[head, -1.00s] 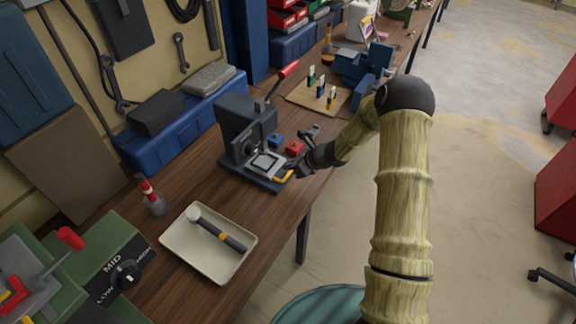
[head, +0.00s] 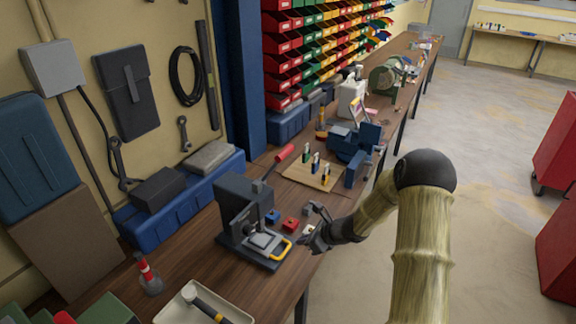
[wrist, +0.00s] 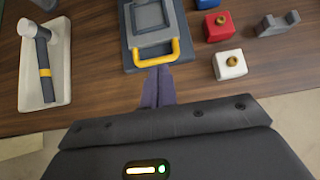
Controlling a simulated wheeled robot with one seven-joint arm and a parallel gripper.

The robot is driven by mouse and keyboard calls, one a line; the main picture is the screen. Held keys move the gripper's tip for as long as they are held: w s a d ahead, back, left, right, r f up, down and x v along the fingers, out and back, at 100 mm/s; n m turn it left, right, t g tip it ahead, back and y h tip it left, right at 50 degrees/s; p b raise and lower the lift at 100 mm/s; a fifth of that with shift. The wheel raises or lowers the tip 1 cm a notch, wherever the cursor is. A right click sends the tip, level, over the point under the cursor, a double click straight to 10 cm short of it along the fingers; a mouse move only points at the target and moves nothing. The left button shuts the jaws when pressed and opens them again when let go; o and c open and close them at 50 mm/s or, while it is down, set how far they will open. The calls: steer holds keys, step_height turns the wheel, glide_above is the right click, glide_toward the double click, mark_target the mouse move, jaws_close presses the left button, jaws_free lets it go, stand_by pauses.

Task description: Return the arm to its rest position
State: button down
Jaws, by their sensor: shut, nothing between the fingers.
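My gripper (head: 308,242) is at the bench's front edge, just right of the black press (head: 243,218) with the red-tipped lever. In the wrist view its two fingers (wrist: 157,86) are together with nothing between them. Their tips are close to the yellow handle (wrist: 156,52) of the grey plate (wrist: 152,18) at the press base. I cannot tell whether they touch it. My arm reaches in from the right of the head view, over the floor beside the bench.
A red block (wrist: 219,27), a white block (wrist: 229,64) and a grey bracket (wrist: 277,24) sit right of the plate. A tray (wrist: 62,84) with a hammer (wrist: 42,60) lies left. A blue vise (head: 352,145) stands farther along the bench.

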steer(key=s+d+r+n+g+h, duration=0.1)
steer(key=s+r+n+h, duration=0.1)
steer(key=s+r+n, duration=0.3)
steer(key=s+d+r+n+g+h, duration=0.1)
steer(key=s+r+n, duration=0.4)
steer(key=s+n, duration=0.6)
steer(key=s+d+r+n+h, duration=0.3)
steer(key=s+r+n, duration=0.3)
steer(key=s+n, duration=0.3)
steer(key=shift+s+g+h, duration=0.4)
steer(key=shift+h, duration=0.5)
steer(key=shift+s+r, duration=0.1)
steer(key=shift+s, duration=0.05)
steer(key=c, duration=2.2)
jaws_free()
